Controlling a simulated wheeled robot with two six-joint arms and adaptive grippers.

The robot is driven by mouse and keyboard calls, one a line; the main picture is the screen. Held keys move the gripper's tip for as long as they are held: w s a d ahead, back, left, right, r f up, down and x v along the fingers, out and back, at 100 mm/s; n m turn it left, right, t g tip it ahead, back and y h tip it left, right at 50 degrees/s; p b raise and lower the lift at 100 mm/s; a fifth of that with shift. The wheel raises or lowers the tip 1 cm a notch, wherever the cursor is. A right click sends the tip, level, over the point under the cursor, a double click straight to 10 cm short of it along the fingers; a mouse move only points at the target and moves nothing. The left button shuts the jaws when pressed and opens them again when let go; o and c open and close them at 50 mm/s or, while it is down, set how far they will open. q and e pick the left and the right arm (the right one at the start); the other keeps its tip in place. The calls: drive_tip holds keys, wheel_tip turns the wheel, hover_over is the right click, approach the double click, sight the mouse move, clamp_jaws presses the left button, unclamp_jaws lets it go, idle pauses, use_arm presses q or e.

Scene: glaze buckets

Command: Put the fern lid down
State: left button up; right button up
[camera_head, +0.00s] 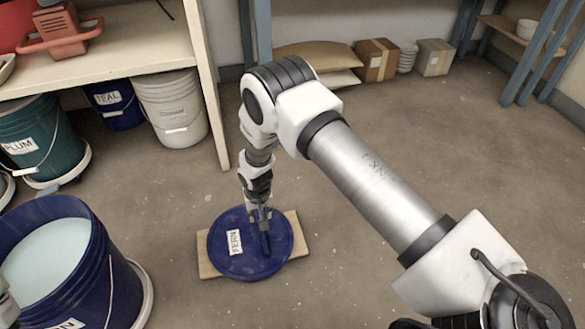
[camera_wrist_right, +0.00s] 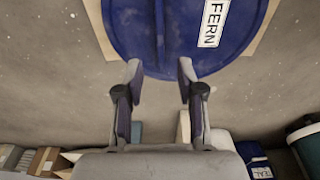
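The blue lid marked FERN (camera_head: 225,262) lies flat on a light wooden board (camera_head: 294,228) on the floor. A raised bar-like handle (camera_head: 266,244) runs across the lid. My right gripper (camera_head: 259,214) is just above the lid, near the handle. In the right wrist view the lid (camera_wrist_right: 185,55) is ahead of my right gripper (camera_wrist_right: 160,72), whose fingers are spread with nothing between them. An open blue bucket (camera_head: 100,275) with pale glaze stands at the lower left, its label partly cut off.
A teal bucket marked PLUM (camera_head: 40,135), a blue TEAL bucket (camera_head: 115,105) and a white bucket (camera_head: 170,105) stand by the shelf table (camera_head: 130,50). Boxes (camera_head: 377,60) and sacks (camera_head: 315,55) line the back wall. The floor right of the board is clear.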

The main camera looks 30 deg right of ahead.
drive_tip(key=s+d+f+n+g, duration=0.1)
drive_tip(key=s+f, duration=0.1)
drive_tip(key=s, duration=0.7)
drive_tip(key=s+d+f, duration=0.1)
drive_tip(key=s+f, duration=0.1)
drive_tip(key=s, duration=0.6)
drive_tip(key=s+d+r+n, duration=0.1)
drive_tip(key=s+r, duration=0.1)
drive_tip(key=s, duration=0.6)
drive_tip(key=s+d+r+n, duration=0.1)
drive_tip(key=s+r, duration=0.1)
drive_tip(key=s, duration=0.6)
wheel_tip(320, 180, up, 43)
drive_tip(key=p, duration=4.3)
drive_tip(key=shift+w+a+r, duration=0.2)
drive_tip(key=shift+w, duration=0.1)
drive_tip(key=shift+a+p, duration=0.1)
drive_tip(key=shift+p, duration=0.2)
